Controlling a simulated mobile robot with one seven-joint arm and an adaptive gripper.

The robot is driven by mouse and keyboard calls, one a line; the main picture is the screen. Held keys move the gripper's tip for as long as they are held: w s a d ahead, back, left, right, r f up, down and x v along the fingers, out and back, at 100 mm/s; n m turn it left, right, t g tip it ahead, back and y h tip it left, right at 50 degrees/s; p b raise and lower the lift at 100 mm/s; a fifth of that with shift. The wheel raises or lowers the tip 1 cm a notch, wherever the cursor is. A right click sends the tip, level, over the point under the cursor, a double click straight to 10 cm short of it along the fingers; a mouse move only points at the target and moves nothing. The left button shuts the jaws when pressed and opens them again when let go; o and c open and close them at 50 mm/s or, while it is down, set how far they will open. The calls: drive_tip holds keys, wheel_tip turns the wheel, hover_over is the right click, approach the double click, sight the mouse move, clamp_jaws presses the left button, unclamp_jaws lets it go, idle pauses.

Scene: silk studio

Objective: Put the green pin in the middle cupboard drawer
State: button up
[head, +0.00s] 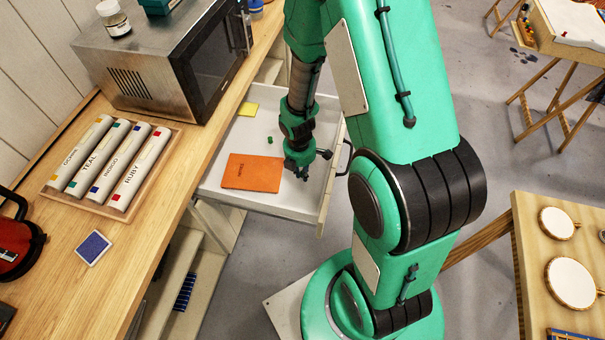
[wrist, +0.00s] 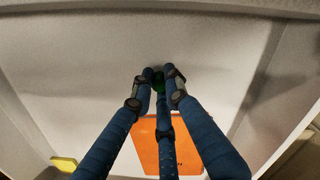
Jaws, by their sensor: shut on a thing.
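My gripper (head: 297,170) is low inside an open white drawer (head: 213,184), near its front. In the wrist view my fingers (wrist: 159,77) are closed around a small dark green piece (wrist: 158,82), apparently the green pin; the fingers hide most of it. The drawer's pale floor (wrist: 75,80) is behind it, and I cannot tell whether the pin touches the floor. Another small green thing (head: 269,140) shows in the drawer in the head view, left of my gripper; it is too small to identify.
An orange notebook (head: 252,172) and a yellow note (head: 248,109) lie in the drawer. The drawer front has a dark handle (head: 344,158). The wooden counter (head: 135,245) beside it holds a microwave (head: 165,60) and labelled rolls in a tray (head: 52,193).

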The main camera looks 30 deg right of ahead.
drive_tip(key=shift+f, duration=0.15)
drive_tip(key=o, duration=0.7)
drive_tip(key=shift+o, duration=0.2)
wheel_tip(320, 180, up, 12)
drive_tip(key=p, duration=0.4)
drive_tip(key=shift+a, duration=0.4)
drive_tip(key=shift+s, duration=0.1)
